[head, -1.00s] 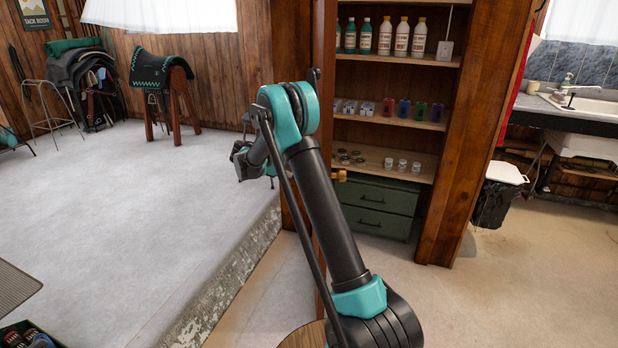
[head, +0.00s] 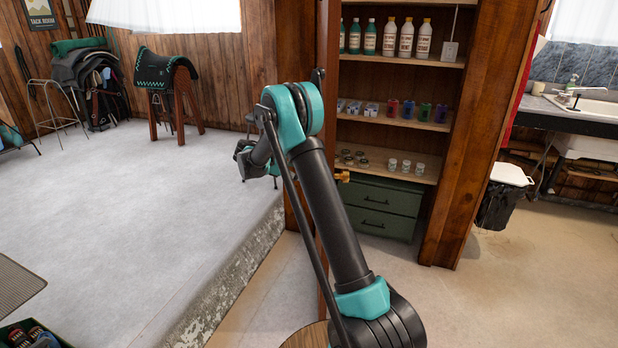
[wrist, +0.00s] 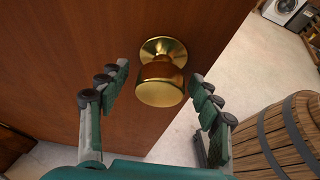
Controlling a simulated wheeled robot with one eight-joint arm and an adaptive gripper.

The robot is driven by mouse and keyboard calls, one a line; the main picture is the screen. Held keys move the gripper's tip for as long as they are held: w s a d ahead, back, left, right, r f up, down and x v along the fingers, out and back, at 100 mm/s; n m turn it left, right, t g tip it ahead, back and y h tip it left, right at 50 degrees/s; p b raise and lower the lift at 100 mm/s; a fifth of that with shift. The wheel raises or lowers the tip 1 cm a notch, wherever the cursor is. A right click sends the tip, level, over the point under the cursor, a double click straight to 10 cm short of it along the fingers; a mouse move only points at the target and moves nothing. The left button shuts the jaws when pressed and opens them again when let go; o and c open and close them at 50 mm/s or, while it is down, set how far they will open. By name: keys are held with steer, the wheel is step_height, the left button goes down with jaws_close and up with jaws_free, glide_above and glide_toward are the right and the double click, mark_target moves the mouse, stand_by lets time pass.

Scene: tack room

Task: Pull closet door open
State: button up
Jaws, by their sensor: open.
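The closet door (wrist: 60,60) is a reddish-brown wooden panel in the wrist view. In the head view it stands swung out, nearly edge-on (head: 328,45), with the shelves beside it exposed. A round brass knob (wrist: 160,88) sticks out from the door in the wrist view. My gripper (wrist: 160,75) is open, with one finger on each side of the knob and visible gaps to both. A brass knob also shows on the shelf side of the door in the head view (head: 343,176). My arm hides part of the door there.
The closet (head: 455,150) holds bottles, jars and coloured cups above green drawers (head: 377,207). A wooden barrel (wrist: 285,135) stands right of the gripper in the wrist view. A raised floor edge (head: 245,270) runs left of the arm. A bin (head: 500,200) stands at the right.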

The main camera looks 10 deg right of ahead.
step_height(320, 180, up, 10)
steer(key=shift+f, duration=0.15)
steer(key=shift+c, duration=0.6)
